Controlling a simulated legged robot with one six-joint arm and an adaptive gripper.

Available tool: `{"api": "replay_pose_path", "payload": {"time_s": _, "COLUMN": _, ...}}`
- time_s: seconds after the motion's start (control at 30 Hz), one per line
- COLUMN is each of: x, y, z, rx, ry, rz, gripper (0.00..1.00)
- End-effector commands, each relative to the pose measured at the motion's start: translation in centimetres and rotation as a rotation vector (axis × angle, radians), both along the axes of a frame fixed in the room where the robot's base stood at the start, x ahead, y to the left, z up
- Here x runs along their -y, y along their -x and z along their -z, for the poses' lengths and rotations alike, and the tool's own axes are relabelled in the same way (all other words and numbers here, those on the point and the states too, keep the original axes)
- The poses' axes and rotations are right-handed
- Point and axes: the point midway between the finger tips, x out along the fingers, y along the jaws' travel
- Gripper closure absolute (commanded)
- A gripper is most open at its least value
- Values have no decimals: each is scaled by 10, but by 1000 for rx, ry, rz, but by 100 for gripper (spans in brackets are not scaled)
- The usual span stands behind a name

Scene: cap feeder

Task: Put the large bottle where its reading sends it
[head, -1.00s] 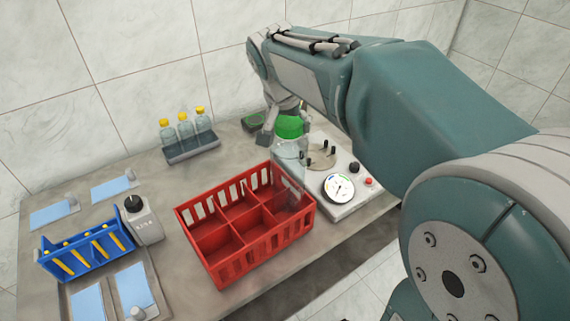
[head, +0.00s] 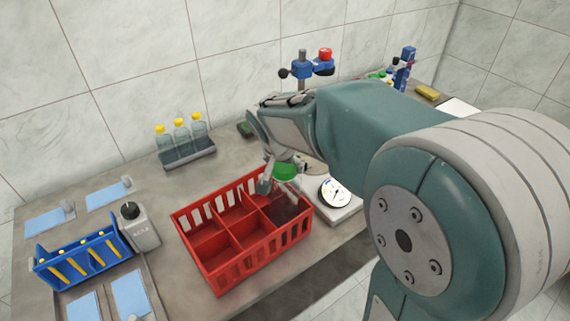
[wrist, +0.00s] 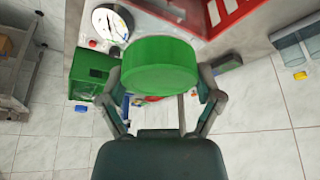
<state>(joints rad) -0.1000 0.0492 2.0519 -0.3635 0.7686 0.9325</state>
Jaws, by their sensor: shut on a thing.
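The large bottle has a green cap (head: 286,172) and a clear body. My gripper (head: 281,179) is shut on it around the cap. In the wrist view the green cap (wrist: 158,66) sits between the fingers and hides the body. In the head view the bottle overlaps the back right corner of the red divided crate (head: 236,268); I cannot tell whether its base is inside a compartment. The round dial (head: 334,192) on the pale instrument is just right of the bottle and also shows in the wrist view (wrist: 112,23). Its needle is too small to read.
A grey rack (head: 190,158) with yellow-capped bottles stands at the back. A clamp stand (head: 302,66) is behind my arm. The counter's front edge is close to the crate.

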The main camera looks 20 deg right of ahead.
Motion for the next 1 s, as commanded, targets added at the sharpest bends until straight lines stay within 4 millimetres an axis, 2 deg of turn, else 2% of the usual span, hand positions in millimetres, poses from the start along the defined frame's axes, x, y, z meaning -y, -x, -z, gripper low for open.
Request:
{"api": "replay_pose_path", "payload": {"time_s": 0.13, "x": 0, "y": -1, "z": 0, "rx": 4, "ry": 0, "rz": -1, "gripper": 77}}
{"api": "replay_pose_path", "payload": {"time_s": 0.17, "x": 0, "y": 0, "z": 2, "rx": -1, "ry": 1, "rz": 0, "gripper": 7}}
{"api": "replay_pose_path", "payload": {"time_s": 0.2, "x": 0, "y": 0, "z": 2, "rx": -1, "ry": 1, "rz": 0, "gripper": 0}}
{"api": "replay_pose_path", "payload": {"time_s": 0.67, "x": -1, "y": 0, "z": -3, "rx": 1, "ry": 0, "rz": 0, "gripper": 0}}
{"api": "replay_pose_path", "payload": {"time_s": 0.77, "x": -3, "y": 4, "z": -14, "rx": 4, "ry": 0, "rz": -1, "gripper": 0}}
{"api": "replay_pose_path", "payload": {"time_s": 1.0, "x": -15, "y": 19, "z": -61, "rx": 5, "ry": -1, "rz": -2, "gripper": 0}}
